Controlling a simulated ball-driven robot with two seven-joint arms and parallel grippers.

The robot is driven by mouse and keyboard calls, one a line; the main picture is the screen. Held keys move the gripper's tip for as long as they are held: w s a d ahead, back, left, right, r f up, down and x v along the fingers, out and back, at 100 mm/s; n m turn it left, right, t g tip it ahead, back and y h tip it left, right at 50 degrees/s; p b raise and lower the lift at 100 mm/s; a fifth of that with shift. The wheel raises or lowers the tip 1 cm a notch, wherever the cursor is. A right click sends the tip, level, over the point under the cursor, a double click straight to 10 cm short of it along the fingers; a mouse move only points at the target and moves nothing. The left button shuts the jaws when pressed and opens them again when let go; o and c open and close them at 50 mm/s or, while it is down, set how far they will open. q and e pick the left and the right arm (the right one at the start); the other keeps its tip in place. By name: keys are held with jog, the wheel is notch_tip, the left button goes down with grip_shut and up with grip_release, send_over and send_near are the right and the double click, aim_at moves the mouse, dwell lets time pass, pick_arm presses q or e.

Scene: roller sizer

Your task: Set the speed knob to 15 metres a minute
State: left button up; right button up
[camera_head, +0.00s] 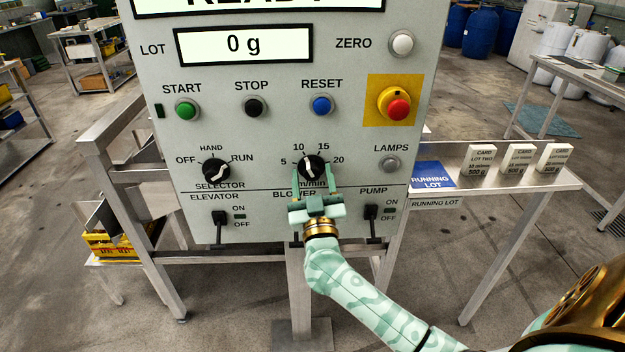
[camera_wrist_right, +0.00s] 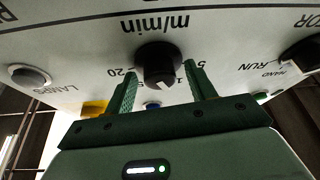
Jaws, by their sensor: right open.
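The speed knob (camera_head: 314,166) is a round black dial on the grey panel (camera_head: 345,222), with 5, 10, 15 and 20 around it and "m/min" below. A pale pointer mark shows on it, but which number it points to is not clear. It also shows upside down in the right wrist view (camera_wrist_right: 158,62). My right gripper (camera_head: 314,180) is open at the knob, its green fingers reaching up from below, one on each side. In the right wrist view the fingers (camera_wrist_right: 160,82) stand apart around the knob; contact cannot be made out. My left gripper is not in view.
The selector knob (camera_head: 216,171) is to the left, the lamps button (camera_head: 390,164) to the right. Elevator (camera_head: 219,222) and pump (camera_head: 371,217) switches flank my right gripper. Above are start, stop and reset buttons and a red emergency button (camera_head: 397,109). A card shelf (camera_head: 470,183) stands right.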

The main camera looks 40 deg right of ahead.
jog(key=shift+c, duration=0.3)
jog(key=c, duration=0.9)
